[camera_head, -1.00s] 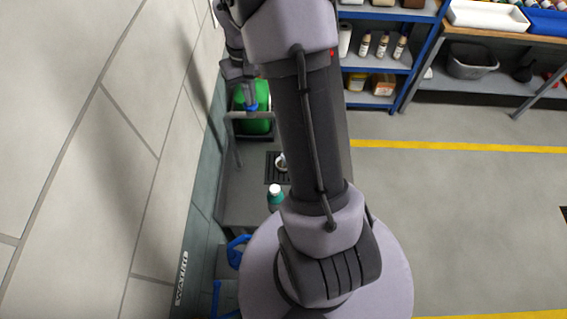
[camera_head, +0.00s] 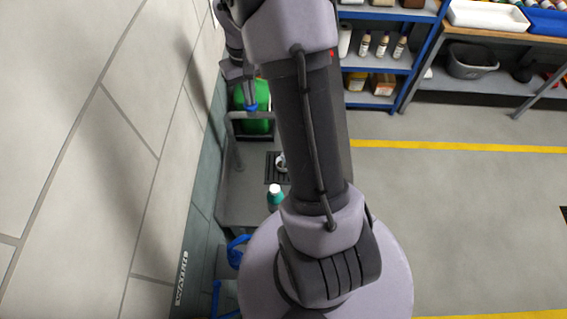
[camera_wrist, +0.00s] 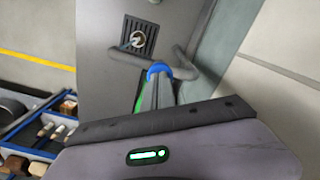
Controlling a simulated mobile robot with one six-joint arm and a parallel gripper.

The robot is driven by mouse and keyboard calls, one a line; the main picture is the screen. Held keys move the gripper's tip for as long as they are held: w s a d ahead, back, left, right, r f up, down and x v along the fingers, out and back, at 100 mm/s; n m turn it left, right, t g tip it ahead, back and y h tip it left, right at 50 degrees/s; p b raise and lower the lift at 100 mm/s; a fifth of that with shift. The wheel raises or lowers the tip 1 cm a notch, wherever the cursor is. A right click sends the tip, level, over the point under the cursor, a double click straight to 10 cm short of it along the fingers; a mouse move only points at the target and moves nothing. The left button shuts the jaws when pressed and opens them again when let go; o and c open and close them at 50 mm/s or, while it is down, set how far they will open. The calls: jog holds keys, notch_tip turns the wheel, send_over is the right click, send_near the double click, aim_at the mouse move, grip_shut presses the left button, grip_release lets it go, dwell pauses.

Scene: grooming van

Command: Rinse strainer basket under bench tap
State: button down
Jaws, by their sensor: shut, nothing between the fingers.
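My gripper (camera_head: 251,107) is shut and empty, its blue tips together above the dark bar at the far end of the grey bench (camera_head: 238,195). In the wrist view my gripper (camera_wrist: 158,70) points towards the same bar. A black slotted grate (camera_head: 271,177) is set in the bench top, and it also shows in the wrist view (camera_wrist: 129,26). A small pale ring-like object (camera_head: 281,163) lies on or over the grate, apart from my gripper. It also shows in the wrist view (camera_wrist: 137,40). I cannot tell whether it is the strainer basket or part of the tap.
A green container (camera_head: 252,124) stands beyond the bar. A teal bottle with a white cap (camera_head: 275,198) stands on the bench near my arm. A pale panelled wall (camera_head: 90,150) runs close along the left. Blue shelving (camera_head: 412,60) stands behind; the floor to the right is clear.

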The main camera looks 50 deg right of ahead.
dwell(0.5)
notch_tip(320, 180, up, 7)
jog(key=p, duration=0.5)
